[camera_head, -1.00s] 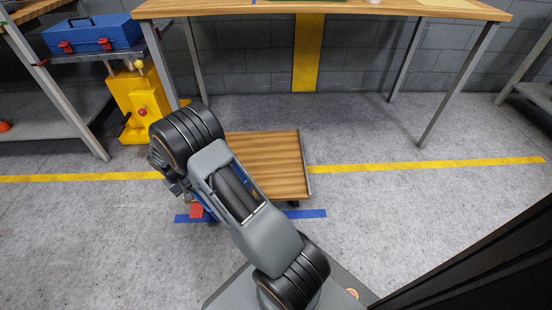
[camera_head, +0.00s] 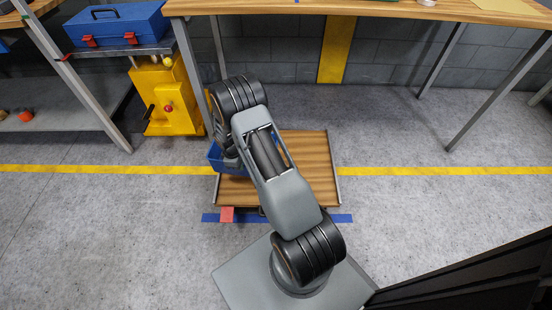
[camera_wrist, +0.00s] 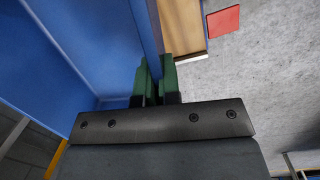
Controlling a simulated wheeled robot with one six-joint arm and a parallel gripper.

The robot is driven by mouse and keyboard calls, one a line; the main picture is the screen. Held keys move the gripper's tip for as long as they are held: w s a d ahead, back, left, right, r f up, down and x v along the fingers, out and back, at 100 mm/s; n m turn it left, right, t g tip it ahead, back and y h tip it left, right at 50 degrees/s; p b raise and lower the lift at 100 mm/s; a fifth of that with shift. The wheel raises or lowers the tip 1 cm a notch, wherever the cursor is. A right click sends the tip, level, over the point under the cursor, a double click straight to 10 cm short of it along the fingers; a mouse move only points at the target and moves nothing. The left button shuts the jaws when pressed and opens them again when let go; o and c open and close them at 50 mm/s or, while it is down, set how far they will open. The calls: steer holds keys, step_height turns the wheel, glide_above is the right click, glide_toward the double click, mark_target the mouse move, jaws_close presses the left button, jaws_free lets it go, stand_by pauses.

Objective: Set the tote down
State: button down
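The blue tote (camera_head: 214,158) shows partly behind my arm in the head view, over the left part of a low wooden platform (camera_head: 322,165). In the wrist view the tote (camera_wrist: 75,45) fills the left side. My gripper (camera_wrist: 157,82) has its green fingers either side of the tote's wall, closed on it. The fingers are hidden behind my arm in the head view. The platform also shows beyond the tote wall in the wrist view (camera_wrist: 183,25). I cannot tell whether the tote's underside touches the platform.
A yellow machine (camera_head: 168,100) stands at left. A workbench (camera_head: 380,10) stands behind, its leg (camera_head: 190,65) close to the tote. Floor at right is clear.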

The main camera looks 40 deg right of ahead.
steer(key=shift+n, duration=0.9)
steer(key=s+d+f, duration=0.1)
steer(key=d, duration=0.2)
steer(key=s+d+f+b, duration=0.1)
steer(key=s+d+f, duration=0.1)
steer(key=d, duration=0.1)
steer(key=s+d+f+b, duration=0.1)
steer(key=s+d+f, duration=0.1)
steer(key=d, duration=0.2)
steer(key=shift+s+f, duration=0.15)
steer(key=shift+s, duration=0.05)
steer(key=shift+s+d+f+b, duration=0.35)
steer(key=shift+d+f+b, duration=0.35)
steer(key=shift+f, duration=0.65)
steer(key=shift+s+d+f+b, duration=0.3)
steer(key=shift+d+f+b, duration=0.4)
steer(key=shift+f, duration=0.65)
steer(key=shift+s+d+f+b, duration=0.45)
steer(key=shift+f+b, duration=0.45)
steer(key=shift+f, duration=0.45)
steer(key=shift+w+f, duration=0.1)
steer(key=shift+f, duration=0.05)
steer(key=c, duration=1.3)
jaws_free()
